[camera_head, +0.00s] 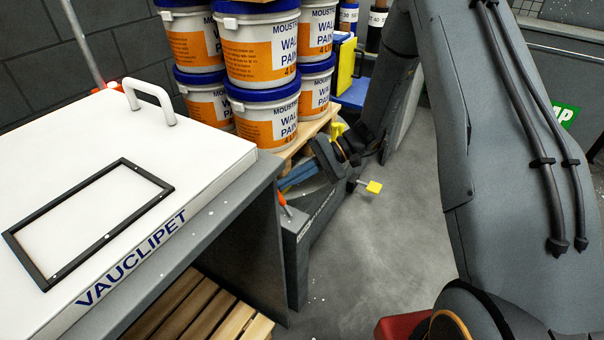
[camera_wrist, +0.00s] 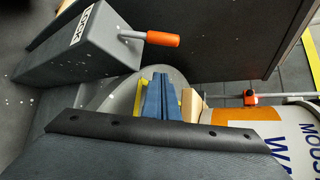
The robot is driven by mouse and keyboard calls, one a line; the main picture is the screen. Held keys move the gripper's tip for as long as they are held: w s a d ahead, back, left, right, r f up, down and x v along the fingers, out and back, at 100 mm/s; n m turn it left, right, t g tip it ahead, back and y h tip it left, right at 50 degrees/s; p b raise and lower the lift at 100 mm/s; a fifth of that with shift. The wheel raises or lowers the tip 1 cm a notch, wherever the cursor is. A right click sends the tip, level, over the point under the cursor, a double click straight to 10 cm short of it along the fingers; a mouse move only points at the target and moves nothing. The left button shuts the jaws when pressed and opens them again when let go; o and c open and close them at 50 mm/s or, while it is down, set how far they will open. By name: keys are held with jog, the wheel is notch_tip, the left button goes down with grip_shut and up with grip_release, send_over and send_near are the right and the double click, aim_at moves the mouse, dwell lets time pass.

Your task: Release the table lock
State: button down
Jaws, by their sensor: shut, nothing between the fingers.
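The table lock's lever has an orange grip (camera_wrist: 162,38) on a short metal rod. It sticks out of a grey box (camera_wrist: 80,55) with a white label that seems to read LOCK. In the head view the orange lever (camera_head: 284,204) shows at the grey housing beside the white-topped cabinet. My gripper (camera_head: 290,178) has blue fingers, shut and empty, apart from the lever. In the wrist view the shut fingertips (camera_wrist: 159,78) lie below the orange grip, over a round grey plate (camera_wrist: 125,95). The lock's inner parts are hidden.
Stacked paint pails (camera_head: 262,95) with blue lids stand on a wooden pallet (camera_head: 310,132) just behind my gripper. A white-topped cabinet (camera_head: 110,130) marked VAUCLIPET is at left. A yellow knob (camera_head: 374,187) juts out at right. Grey floor (camera_head: 370,265) is clear in front.

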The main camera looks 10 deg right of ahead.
aim_at(283, 204)
jog(key=shift+x, duration=1)
jog(key=shift+s+a, duration=0.1)
jog(key=shift+s, duration=0.2)
jog(key=shift+s+d+r, duration=0.25)
jog(key=shift+s+r, duration=0.25)
jog(key=shift+s, duration=0.2)
jog(key=shift+s+d+r, duration=0.3)
jog(key=shift+s+r, duration=0.15)
jog(key=shift+s, duration=0.2)
